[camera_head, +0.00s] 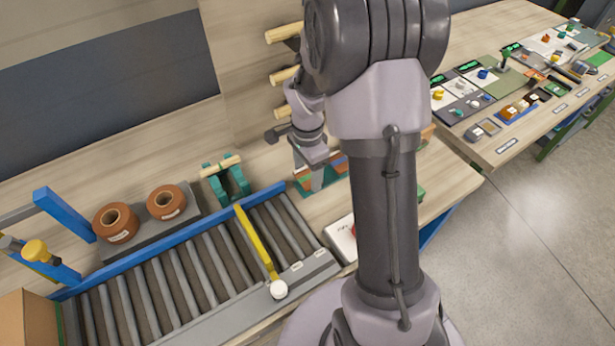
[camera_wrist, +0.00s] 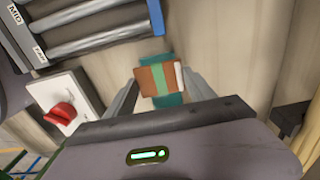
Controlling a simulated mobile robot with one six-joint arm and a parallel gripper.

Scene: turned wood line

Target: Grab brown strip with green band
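The brown strip with a green band (camera_wrist: 146,84) shows in the wrist view, with a pale patch at its right end. It rests over a teal holder (camera_wrist: 172,100). My gripper (camera_wrist: 163,84) is open, with one finger on each side of the strip, and I see no clear grip on it. In the head view my gripper (camera_head: 317,180) points down at a green rack (camera_head: 303,187) with brown and coloured pieces; the banded strip cannot be told apart there.
A roller conveyor (camera_head: 190,270) with a yellow bar (camera_head: 255,242) lies to the left. A white box with a red button (camera_wrist: 62,112) stands close by. A teal stand (camera_head: 227,183) holds a wooden rod. Brown rolls (camera_head: 116,222) sit further left. Wooden pegs (camera_head: 284,33) stick out from the wall panel.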

